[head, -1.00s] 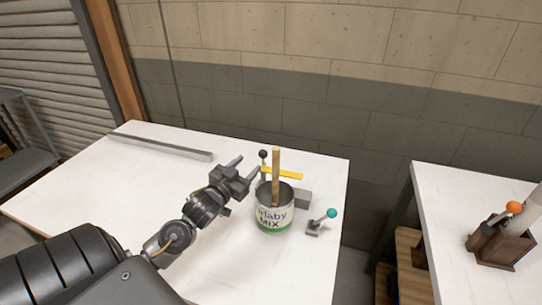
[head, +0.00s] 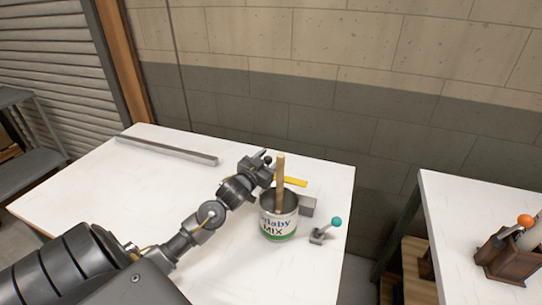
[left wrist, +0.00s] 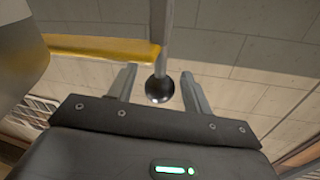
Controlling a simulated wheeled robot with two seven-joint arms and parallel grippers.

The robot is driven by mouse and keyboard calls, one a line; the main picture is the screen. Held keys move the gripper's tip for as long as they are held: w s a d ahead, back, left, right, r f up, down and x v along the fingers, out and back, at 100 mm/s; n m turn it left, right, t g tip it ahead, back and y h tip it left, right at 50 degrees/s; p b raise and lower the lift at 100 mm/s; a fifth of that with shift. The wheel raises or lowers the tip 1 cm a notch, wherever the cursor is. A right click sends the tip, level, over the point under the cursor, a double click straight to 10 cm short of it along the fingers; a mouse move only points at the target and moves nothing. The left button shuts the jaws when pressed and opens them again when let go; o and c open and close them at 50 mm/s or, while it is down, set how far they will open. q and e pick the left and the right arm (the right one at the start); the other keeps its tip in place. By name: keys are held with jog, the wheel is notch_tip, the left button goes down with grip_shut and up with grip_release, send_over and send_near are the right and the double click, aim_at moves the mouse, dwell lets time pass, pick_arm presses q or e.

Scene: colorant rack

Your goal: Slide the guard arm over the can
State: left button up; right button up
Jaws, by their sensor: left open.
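The can (head: 278,222), labelled "MIX", stands upright on the white table with a wooden stick (head: 280,180) in it. The yellow guard arm (head: 295,182) shows behind the can, to the right of the stick; in the left wrist view the yellow bar (left wrist: 105,48) crosses the upper left. A black ball knob (left wrist: 160,88) on a grey post sits at its end. My left gripper (head: 264,160) is at the knob, behind and left of the can. Its open fingers (left wrist: 158,90) lie on either side of the knob; contact is not visible. My right gripper is not in view.
A grey block (head: 308,206) stands right of the can. A small lever with a teal ball (head: 336,222) is at the front right. A long grey bar (head: 165,150) lies at the back left. A second table at the right holds a brown box (head: 508,262).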

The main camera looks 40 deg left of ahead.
pick_arm(q)
jog(key=shift+w, duration=0.65)
grip_shut()
